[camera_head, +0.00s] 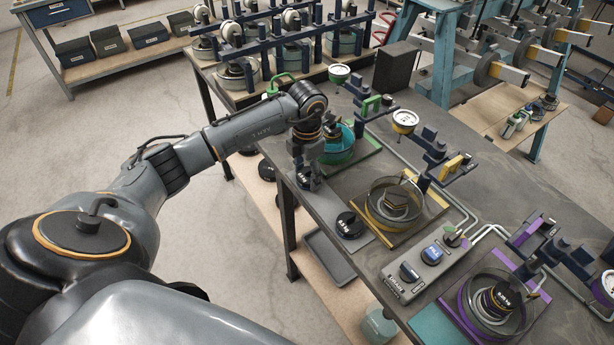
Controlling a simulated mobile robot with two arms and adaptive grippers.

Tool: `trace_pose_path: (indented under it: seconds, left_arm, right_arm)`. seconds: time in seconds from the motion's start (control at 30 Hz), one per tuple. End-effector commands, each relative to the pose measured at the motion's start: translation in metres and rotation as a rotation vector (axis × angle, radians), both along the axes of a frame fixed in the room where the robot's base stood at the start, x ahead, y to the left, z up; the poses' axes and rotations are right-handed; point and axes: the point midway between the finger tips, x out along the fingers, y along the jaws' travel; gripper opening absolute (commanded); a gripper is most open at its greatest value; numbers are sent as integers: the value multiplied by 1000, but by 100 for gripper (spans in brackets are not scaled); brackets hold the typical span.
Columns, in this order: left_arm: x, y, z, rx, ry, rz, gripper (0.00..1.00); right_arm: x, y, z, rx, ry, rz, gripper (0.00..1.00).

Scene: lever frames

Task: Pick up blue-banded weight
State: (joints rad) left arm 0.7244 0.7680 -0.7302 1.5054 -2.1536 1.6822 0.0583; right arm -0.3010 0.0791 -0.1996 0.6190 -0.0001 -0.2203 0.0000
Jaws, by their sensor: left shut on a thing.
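My left gripper (307,172) points down near the left edge of the dark bench (500,165). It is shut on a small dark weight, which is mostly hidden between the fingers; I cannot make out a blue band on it. A black weight with a white label (350,225) rests on a grey mat (372,238), to the lower right of the gripper. My right gripper is not in view.
Beside the gripper stands a teal-rimmed dish (340,150). A grey box with a blue knob (432,254) stands in front.

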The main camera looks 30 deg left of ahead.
Motion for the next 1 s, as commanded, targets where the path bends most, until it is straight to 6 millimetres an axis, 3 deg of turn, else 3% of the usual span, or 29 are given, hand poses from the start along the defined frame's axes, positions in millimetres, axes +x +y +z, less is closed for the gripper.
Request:
trace_pose_path:
  seconds: [0.27,0.4,0.7,1.0]
  left_arm:
    - [2,1,9,1,-6,1,15]
    - [3,1,29,2,-12,-1,15]
    - [-52,-12,93,4,-9,-3,15]
    - [-110,-28,117,2,-5,-2,15]
  right_arm:
    - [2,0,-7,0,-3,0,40]
    - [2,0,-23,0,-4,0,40]
    - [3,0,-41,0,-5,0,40]
    - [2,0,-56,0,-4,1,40]
